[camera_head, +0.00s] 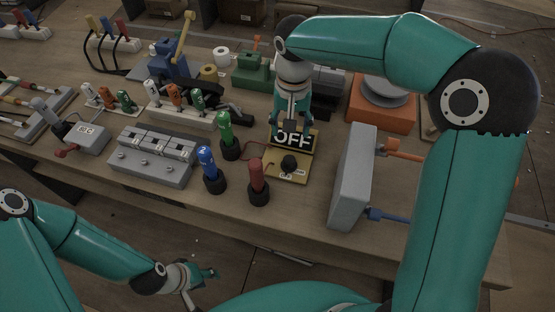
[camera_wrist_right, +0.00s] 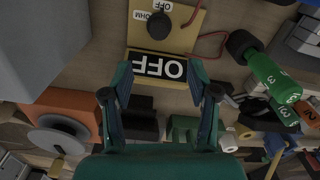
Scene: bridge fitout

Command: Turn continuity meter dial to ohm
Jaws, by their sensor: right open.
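The continuity meter is a tan board (camera_head: 297,175) on the bench with a black display reading OFF (camera_head: 306,140) and a round black dial (camera_head: 289,164). In the right wrist view the dial (camera_wrist_right: 158,25) sits at the top, with OFF and OHM labels beside it and the display (camera_wrist_right: 157,66) below. My right gripper (camera_head: 290,127) is over the display's far side; its open, empty fingers show in the right wrist view (camera_wrist_right: 161,88), apart from the dial. My left gripper (camera_head: 200,284) hangs low before the bench, empty, its fingers appearing spread.
Green (camera_head: 228,135), blue (camera_head: 211,170) and red (camera_head: 258,182) handled probes stand left of the meter. A grey box (camera_head: 352,178) stands to its right. A red lead curls by the meter. An orange base with a grey disc (camera_head: 382,112) is behind.

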